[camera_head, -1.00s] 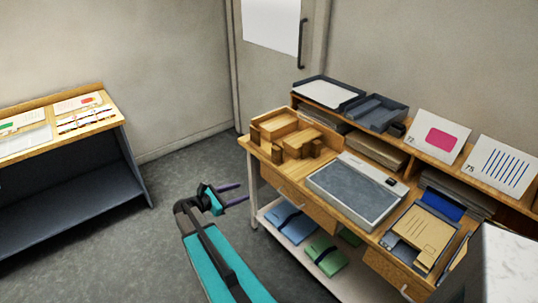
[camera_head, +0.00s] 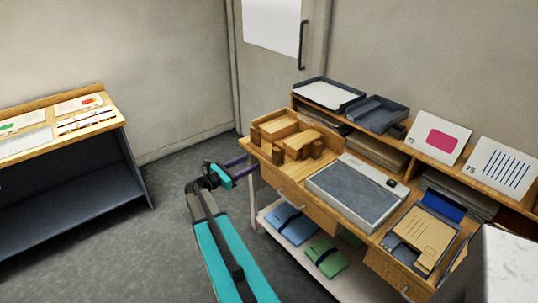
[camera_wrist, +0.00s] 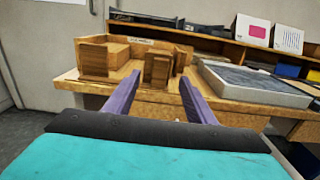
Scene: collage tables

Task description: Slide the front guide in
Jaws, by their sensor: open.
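A wooden jig (camera_head: 283,128) with raised walls stands on the left end of the wooden desk. It holds several wooden blocks. The front guide looks to be the small upright wooden block (camera_wrist: 157,71) at the jig's front edge; it also shows in the head view (camera_head: 317,149), though I cannot tell for certain which block it is. My gripper (camera_head: 248,160) is in front of the desk's left end, short of the jig. In the wrist view its two purple fingers (camera_wrist: 160,78) are spread apart and empty, pointing at the upright block.
A grey-topped flat device (camera_head: 355,190) lies right of the jig. The desk's front edge (camera_wrist: 110,90) lies below the blocks. Paper trays (camera_head: 330,95) and cards stand on the rear shelf. Blue and green folders (camera_head: 290,224) lie on the lower shelf. Another table (camera_head: 60,135) stands left.

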